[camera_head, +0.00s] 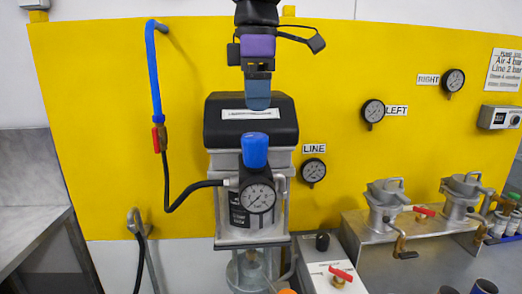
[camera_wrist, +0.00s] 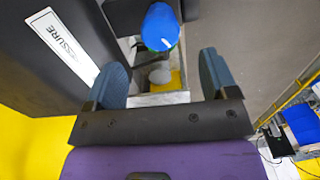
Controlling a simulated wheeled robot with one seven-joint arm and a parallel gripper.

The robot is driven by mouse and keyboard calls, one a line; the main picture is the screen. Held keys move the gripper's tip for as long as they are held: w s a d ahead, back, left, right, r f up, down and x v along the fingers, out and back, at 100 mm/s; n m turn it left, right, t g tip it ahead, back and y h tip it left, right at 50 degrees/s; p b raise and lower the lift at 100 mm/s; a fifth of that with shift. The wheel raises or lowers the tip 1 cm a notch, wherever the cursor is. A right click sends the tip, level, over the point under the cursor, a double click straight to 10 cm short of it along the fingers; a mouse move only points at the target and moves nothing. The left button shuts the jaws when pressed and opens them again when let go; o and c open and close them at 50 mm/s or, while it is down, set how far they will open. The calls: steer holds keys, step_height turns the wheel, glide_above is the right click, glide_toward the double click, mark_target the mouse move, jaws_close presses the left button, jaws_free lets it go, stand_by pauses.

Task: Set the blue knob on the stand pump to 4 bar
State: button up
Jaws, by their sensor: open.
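The blue knob (camera_head: 254,150) stands upright on top of the regulator, on the front of the stand pump (camera_head: 251,122). Below it is a round white-faced gauge (camera_head: 258,196); its reading is too small to tell. My gripper (camera_head: 258,103) points down in front of the pump's black head, above the knob in the picture. In the wrist view my gripper (camera_wrist: 163,75) is open, with its two blue fingers apart and nothing between them. The blue knob (camera_wrist: 160,27) shows beyond the fingertips, near the top middle. My gripper does not touch it.
A black hose (camera_head: 190,195) runs from the regulator to a red-handled valve (camera_head: 159,138). The LINE gauge (camera_head: 313,171) is on the yellow panel, right of the pump. A box with a red lever (camera_head: 341,274) stands low at right. A wall sign (camera_head: 503,70) reads "Air 4 bar".

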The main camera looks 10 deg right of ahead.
mark_target(255, 151)
steer(key=shift+a+f, duration=0.1)
steer(key=shift+a, duration=0.15)
steer(key=shift+d+f, duration=0.1)
steer(key=shift+f, duration=0.15)
step_height(255, 151, down, 10)
steer(key=shift+f, duration=0.1)
steer(key=c, duration=0.9)
